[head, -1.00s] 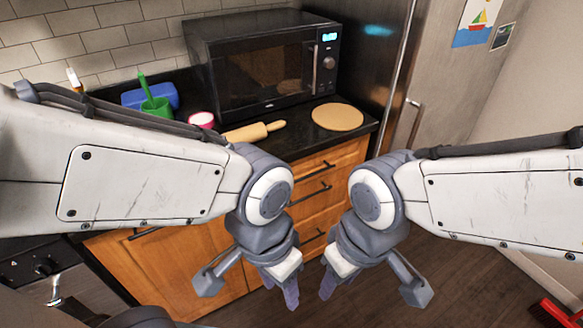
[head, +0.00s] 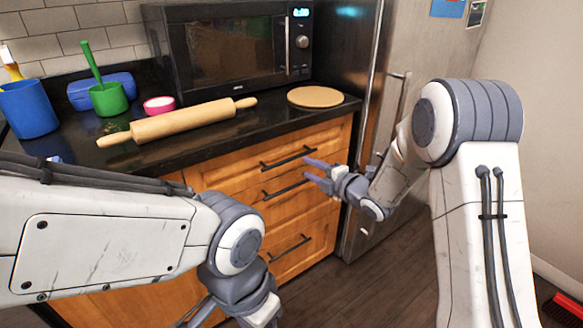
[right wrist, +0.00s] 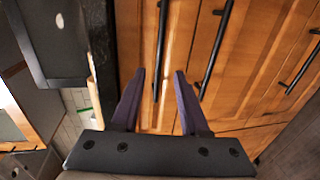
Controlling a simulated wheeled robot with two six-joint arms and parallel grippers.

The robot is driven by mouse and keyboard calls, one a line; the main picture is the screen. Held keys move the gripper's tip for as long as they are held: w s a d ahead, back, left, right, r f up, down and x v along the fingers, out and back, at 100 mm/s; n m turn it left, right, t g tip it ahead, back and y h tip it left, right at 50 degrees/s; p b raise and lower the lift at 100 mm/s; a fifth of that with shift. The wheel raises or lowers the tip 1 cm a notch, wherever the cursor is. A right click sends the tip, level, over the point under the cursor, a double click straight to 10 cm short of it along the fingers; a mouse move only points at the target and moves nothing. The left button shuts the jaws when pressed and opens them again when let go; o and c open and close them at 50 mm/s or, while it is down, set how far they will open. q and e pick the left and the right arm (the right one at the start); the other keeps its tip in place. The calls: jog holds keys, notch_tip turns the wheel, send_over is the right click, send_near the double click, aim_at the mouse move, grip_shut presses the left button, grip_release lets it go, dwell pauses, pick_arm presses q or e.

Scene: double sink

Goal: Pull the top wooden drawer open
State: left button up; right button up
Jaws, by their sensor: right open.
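The top wooden drawer (head: 225,172) is under the black countertop and looks closed. Its dark bar handle (head: 287,158) runs across its front. My right gripper (head: 311,168) is open and empty in front of the drawers, near the right end of that handle. In the right wrist view the picture is turned, with the counter at left. There the top handle (right wrist: 161,45) lines up between my right gripper's spread fingers (right wrist: 160,78), apart from both. My left gripper (head: 258,312) hangs low at the bottom edge, partly cut off; its fingers are not clear.
Lower drawers with handles (head: 290,248) sit beneath. A rolling pin (head: 180,121), a round board (head: 315,97) and a microwave (head: 235,50) stand on the counter. A steel fridge (head: 350,60) is close at the right. The floor in front (head: 370,290) is clear.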

aim_at(292, 159)
jog(key=x, duration=0.9)
jog(key=shift+w+a+f, duration=0.1)
jog(key=shift+w+a, duration=0.15)
grip_shut()
jog(key=shift+d, duration=0.15)
dwell(0.9)
